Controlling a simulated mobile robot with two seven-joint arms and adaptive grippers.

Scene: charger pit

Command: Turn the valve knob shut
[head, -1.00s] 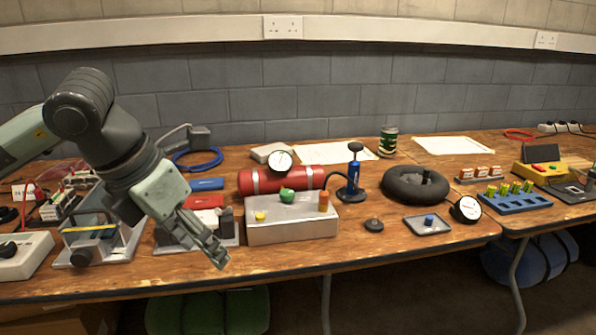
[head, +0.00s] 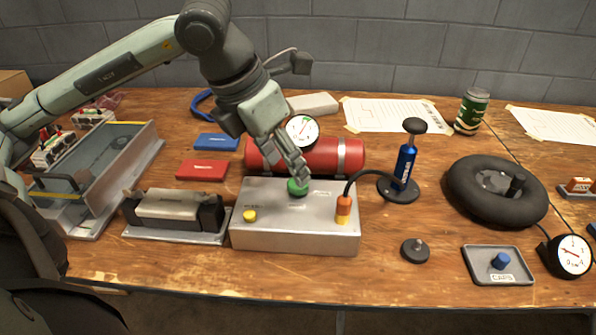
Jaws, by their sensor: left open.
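The green valve knob (head: 297,187) sits on top of a grey metal box (head: 295,238), near its back middle. My left gripper (head: 301,178) comes down from the upper left, with its fingertips right at the knob and partly covering it. The gripper is open; whether its fingers touch the knob I cannot tell. A yellow button (head: 249,215) and an orange fitting (head: 343,210) with a black hose are on the same box. A round gauge (head: 302,131) stands by the red cylinder (head: 345,156) behind the box. My right gripper is not in view.
A blue hand pump (head: 405,165) stands right of the box, with a black inner tube (head: 496,190) beyond. A small tray (head: 497,265) and a black cap (head: 415,250) lie front right. A clamp-like fixture (head: 177,212) stands close on the left.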

